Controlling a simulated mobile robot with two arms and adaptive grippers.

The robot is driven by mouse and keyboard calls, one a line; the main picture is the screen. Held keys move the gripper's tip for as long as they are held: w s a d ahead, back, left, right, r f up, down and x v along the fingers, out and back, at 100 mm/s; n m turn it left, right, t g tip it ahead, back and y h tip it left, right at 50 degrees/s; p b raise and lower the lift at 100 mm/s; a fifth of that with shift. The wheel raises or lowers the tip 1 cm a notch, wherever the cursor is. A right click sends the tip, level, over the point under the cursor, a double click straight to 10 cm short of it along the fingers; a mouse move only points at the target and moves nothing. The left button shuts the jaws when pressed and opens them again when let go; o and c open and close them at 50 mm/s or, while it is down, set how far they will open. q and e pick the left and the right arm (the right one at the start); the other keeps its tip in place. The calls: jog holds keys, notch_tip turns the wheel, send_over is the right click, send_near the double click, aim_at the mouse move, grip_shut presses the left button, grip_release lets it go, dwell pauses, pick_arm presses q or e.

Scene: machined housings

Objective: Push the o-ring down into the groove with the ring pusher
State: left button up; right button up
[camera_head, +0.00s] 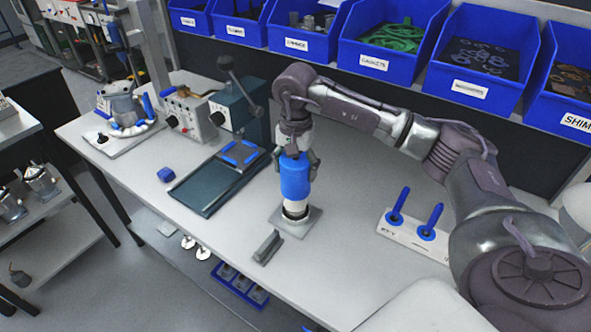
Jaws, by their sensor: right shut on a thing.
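The ring pusher (295,177), with a blue cylindrical handle and a pale lower end, is upright in my right gripper (296,158). My right gripper is shut on its top from above. The pusher's lower end stands over the dark round part of the housing fixture (296,217), which sits on a grey square plate. It looks in contact or very close; I cannot tell which. The o-ring and the groove are hidden or too small to make out. My left gripper is not in view.
A grey metal block (267,246) lies just in front of the plate. A holder with two blue-handled tools (413,235) is to the right. Blue bins (392,38) line the back.

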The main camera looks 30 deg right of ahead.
jog(key=shift+r+p, duration=1.35)
jog(key=shift+r, duration=1.15)
